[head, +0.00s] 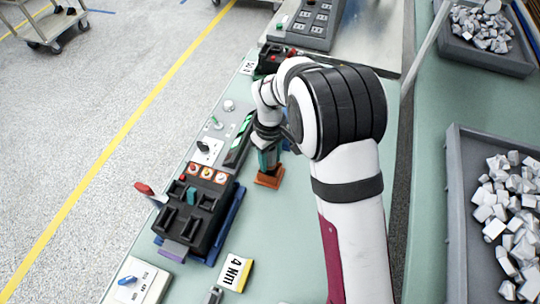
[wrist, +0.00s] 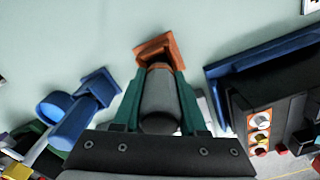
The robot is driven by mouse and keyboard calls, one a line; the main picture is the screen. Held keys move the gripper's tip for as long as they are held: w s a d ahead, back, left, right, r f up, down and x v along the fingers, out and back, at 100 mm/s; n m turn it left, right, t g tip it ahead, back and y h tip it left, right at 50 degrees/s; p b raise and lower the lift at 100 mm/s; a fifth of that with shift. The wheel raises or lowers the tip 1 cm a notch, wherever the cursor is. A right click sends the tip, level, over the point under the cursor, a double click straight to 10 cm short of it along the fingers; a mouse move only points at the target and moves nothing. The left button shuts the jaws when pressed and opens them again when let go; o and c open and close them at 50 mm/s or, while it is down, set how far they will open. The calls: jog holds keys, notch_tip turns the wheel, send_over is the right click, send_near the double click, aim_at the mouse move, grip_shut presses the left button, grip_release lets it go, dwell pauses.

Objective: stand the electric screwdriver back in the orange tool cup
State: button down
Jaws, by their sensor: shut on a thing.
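The electric screwdriver (wrist: 158,100) is a grey, rounded body between the two teal fingers of my gripper (wrist: 158,90) in the wrist view. My gripper is shut on it. The orange tool cup (wrist: 150,46) is just beyond the fingertips, with the screwdriver's far end at its opening. In the head view the cup (head: 269,178) stands on the green bench directly below my gripper (head: 268,158). The fingers and wrist largely hide the screwdriver there. I cannot tell how deep its tip is in the cup.
A black test fixture (head: 195,215) with a red lever stands left of the cup. A "4 Nm" card (head: 236,272) lies nearer. A blue holder (wrist: 75,115) is close to my gripper's left in the wrist view. A grey tray of pale chunks (head: 455,220) is at right.

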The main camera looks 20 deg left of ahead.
jog(key=shift+f, duration=0.2)
jog(key=shift+c, duration=1.9)
grip_release()
notch_tip(320, 180, up, 16)
jog(key=shift+f, duration=0.1)
jog(key=s+d+r+m, duration=0.4)
jog(key=s+d+m, duration=0.1)
jog(key=d, duration=0.4)
jog(key=s+d+f+m+y, duration=0.1)
jog(key=s+d+m, duration=0.4)
jog(key=s, duration=0.4)
jog(key=s+d+f+m, duration=0.2)
jog(key=s+d+m, duration=0.4)
jog(key=s, duration=0.3)
jog(key=shift+s+d+f+m+y, duration=0.3)
jog(key=shift+m+y, duration=0.1)
jog(key=shift+m, duration=0.4)
